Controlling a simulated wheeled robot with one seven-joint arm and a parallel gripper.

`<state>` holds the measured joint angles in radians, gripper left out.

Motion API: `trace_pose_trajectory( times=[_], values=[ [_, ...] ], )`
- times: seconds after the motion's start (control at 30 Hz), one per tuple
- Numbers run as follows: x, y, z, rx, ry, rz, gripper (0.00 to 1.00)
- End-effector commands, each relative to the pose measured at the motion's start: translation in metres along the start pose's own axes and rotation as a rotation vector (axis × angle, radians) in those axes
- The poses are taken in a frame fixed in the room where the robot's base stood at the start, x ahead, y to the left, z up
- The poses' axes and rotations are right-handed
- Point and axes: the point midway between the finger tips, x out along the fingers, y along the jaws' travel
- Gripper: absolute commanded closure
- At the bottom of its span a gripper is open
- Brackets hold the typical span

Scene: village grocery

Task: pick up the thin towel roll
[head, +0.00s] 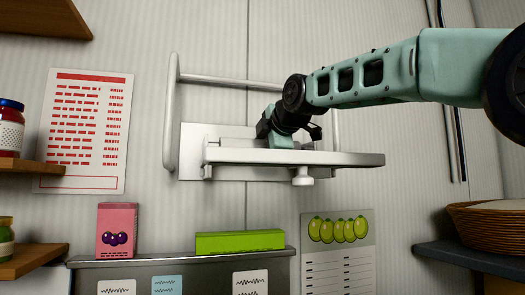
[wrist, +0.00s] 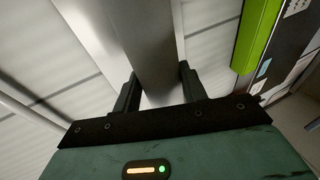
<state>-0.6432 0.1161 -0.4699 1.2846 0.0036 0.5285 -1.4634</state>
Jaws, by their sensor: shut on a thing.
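My gripper (wrist: 160,88) is at the pale wall rack, with its two dark fingers on either side of a long pale bar (wrist: 120,40) and shut on it. In the head view, my gripper (head: 284,141) is partly hidden behind a white horizontal bar (head: 345,159) of the rack. That bar has a short rounded white knob (head: 303,177) under it. I cannot make out a separate thin towel roll, and I cannot tell whether the pale bar between my fingers is the roll or part of the rack.
A white tube frame (head: 171,115) stands out from the wall. Below are a green box (head: 240,241) and a pink box (head: 117,230) on a counter (head: 180,259). Jars on shelves are at the left; a basket (head: 487,228) is on a dark shelf at the right.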

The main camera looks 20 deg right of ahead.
Motion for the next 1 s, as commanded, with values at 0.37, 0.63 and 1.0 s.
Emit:
trace_pose_trajectory(
  times=[0.37, 0.63, 1.0],
  values=[
    [-0.014, 0.039, -0.001, 0.0, -0.001, 0.003, 0.81],
    [-0.025, 0.072, -0.003, 0.0, -0.001, 0.002, 0.81],
    [-0.032, 0.087, -0.005, 0.0, 0.001, -0.001, 0.81]
  ],
)
